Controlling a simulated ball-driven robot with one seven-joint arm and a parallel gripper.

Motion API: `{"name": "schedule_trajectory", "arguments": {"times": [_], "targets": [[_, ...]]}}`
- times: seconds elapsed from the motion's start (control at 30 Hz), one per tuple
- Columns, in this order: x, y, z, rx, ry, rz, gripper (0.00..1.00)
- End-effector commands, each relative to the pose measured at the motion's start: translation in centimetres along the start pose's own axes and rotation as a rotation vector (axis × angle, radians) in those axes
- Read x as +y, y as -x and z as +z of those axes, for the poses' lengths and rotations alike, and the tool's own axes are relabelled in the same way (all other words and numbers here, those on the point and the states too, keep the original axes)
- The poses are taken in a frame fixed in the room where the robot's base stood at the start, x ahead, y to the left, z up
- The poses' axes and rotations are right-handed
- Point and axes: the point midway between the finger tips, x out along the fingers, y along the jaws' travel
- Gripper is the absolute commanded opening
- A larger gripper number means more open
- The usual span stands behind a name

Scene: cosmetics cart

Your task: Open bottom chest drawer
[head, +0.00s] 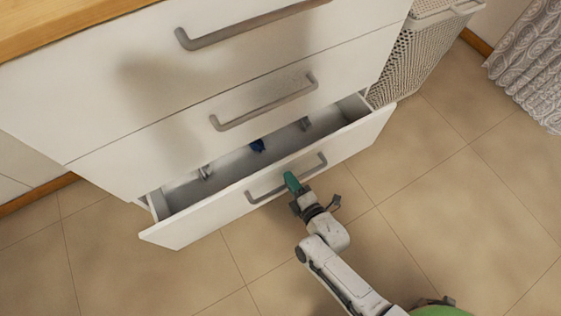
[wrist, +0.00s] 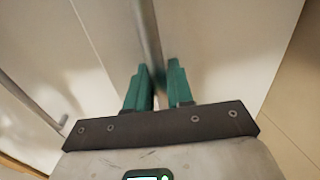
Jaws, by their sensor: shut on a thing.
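The white chest has its bottom drawer (head: 215,219) pulled partly out, and its inside shows in the head view. The grey bar handle (head: 268,191) runs along the drawer front, and in the wrist view the handle (wrist: 149,40) passes between the fingers. My gripper (head: 291,182) has green fingers shut on this handle near its right part. The gripper also shows in the wrist view (wrist: 158,88). The fingertips hide part of the handle.
The middle drawer (head: 170,140) above is shut, with its own handle (head: 265,103). A perforated hamper (head: 415,58) stands right of the chest. The tiled floor (head: 440,190) is clear, and a patterned curtain (head: 535,65) hangs at upper right.

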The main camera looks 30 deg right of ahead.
Motion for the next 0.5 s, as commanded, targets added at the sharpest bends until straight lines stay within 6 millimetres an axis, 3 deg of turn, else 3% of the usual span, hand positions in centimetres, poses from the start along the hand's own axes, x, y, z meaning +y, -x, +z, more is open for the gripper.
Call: {"name": "schedule_trajectory", "arguments": {"times": [0.1, 0.5], "targets": [[-0.8, 3.7, -0.1, 0.000, -0.001, -0.008, 0.00], [-2.9, 14.2, 0.0, -0.001, -0.001, -0.006, 0.00]]}}
